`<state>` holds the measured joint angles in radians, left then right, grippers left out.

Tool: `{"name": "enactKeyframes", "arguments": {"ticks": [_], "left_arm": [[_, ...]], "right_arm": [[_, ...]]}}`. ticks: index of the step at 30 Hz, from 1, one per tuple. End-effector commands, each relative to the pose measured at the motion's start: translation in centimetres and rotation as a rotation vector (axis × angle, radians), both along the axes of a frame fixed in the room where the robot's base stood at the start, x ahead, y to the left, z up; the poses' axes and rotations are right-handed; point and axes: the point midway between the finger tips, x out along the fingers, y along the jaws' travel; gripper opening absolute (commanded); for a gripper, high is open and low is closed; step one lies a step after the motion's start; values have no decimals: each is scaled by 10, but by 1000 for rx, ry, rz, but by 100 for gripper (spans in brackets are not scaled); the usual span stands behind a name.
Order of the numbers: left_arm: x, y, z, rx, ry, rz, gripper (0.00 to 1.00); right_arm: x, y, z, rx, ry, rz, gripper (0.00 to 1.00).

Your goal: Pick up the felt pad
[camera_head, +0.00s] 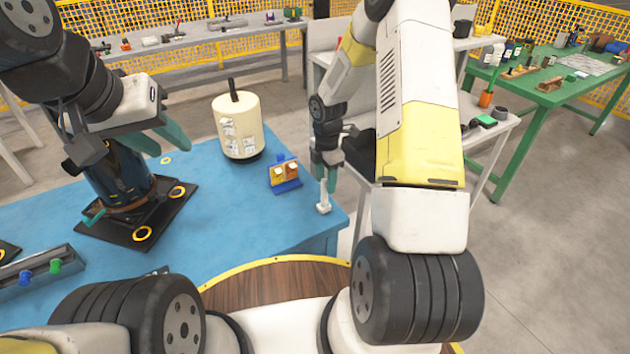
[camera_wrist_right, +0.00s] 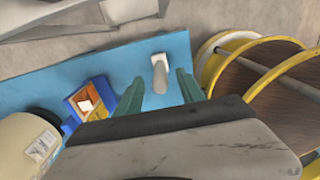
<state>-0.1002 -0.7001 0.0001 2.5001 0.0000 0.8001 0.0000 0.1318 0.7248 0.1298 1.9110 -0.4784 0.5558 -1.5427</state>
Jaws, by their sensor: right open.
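A small white upright piece with a wider foot (camera_head: 323,208) stands near the right corner of the blue table. It also shows in the right wrist view (camera_wrist_right: 160,78). I cannot tell whether this is the felt pad. A blue holder with yellow and orange sections (camera_head: 285,174) has small pale blocks in it; it also shows in the right wrist view (camera_wrist_right: 92,101). My right gripper (camera_head: 326,186) points down over the white piece, its green fingers apart on either side of it in the wrist view. My left gripper (camera_head: 160,141) is open and empty over the table's left part.
A dark compressor on a black base plate (camera_head: 138,215) stands below my left gripper. A grey rail with coloured knobs (camera_head: 40,275) lies at front left. The blue table's (camera_head: 235,210) middle is clear.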

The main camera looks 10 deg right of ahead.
Motion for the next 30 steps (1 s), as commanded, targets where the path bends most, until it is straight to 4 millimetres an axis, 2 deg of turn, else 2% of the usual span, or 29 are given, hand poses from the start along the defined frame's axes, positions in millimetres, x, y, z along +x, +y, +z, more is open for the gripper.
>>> {"name": "enactKeyframes", "arguments": {"ticks": [14,23,26,30], "left_arm": [[0,0,0,0,0,0,36],[0,0,0,0,0,0,36],[0,0,0,0,0,0,36],[0,0,0,0,0,0,36]], "right_arm": [[1,1,-62,-1,2,-2,46],[1,0,-69,-1,0,-3,46],[1,0,-69,-1,0,-3,30],[1,0,-69,0,0,-3,3]]}}
